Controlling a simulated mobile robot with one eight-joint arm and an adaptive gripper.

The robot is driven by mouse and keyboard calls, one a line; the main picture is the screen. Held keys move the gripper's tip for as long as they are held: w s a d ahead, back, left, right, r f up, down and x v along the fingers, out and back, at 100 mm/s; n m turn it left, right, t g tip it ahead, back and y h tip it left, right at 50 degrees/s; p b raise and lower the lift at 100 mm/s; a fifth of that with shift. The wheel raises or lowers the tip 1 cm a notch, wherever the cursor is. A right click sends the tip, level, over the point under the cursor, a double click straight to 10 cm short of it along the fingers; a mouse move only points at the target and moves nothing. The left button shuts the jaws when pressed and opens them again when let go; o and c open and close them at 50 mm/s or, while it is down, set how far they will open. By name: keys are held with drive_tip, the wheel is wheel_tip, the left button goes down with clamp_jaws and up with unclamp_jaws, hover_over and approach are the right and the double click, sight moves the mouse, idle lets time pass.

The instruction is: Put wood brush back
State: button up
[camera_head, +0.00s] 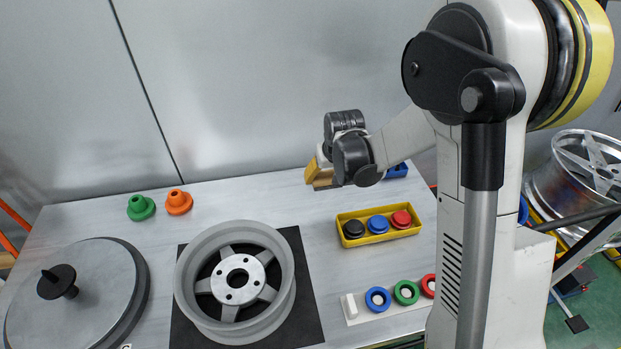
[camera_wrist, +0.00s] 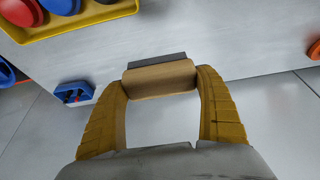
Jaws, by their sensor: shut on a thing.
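The wood brush (camera_wrist: 160,80) is a short tan wooden block with a dark grey strip along its far side. It lies crosswise between the two yellow fingers of my gripper (camera_wrist: 162,84), which are shut on its ends. In the head view my gripper (camera_head: 318,176) is over the back edge of the table, left of a small blue holder (camera_head: 397,171). The brush is hard to tell apart from the fingers there. I cannot tell how high the brush is above the table.
A yellow tray (camera_head: 380,237) with black, blue and red caps is in front of my gripper. A wheel (camera_head: 235,282) lies on a black mat, with a round grey disc (camera_head: 85,300) to its left. The table between is clear.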

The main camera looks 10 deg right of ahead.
drive_tip(key=w+f+b, duration=0.1)
drive_tip(key=w+f, duration=0.1)
drive_tip(key=w, duration=0.1)
drive_tip(key=w+f+b, duration=0.1)
drive_tip(key=w+f, duration=0.1)
drive_tip(key=w, duration=0.2)
drive_tip(key=w+f+b, duration=0.1)
drive_tip(key=w+f, duration=0.1)
drive_tip(key=w, duration=0.1)
drive_tip(key=shift+w+d+f, duration=0.2)
drive_tip(key=shift+w+f, duration=0.05)
drive_tip(key=shift+f, duration=0.05)
drive_tip(key=shift+f+b, duration=0.75)
drive_tip(key=shift+f, duration=1.1)
drive_tip(key=shift+f, duration=0.25)
drive_tip(key=o, duration=1)
drive_tip(key=shift+r, duration=0.1)
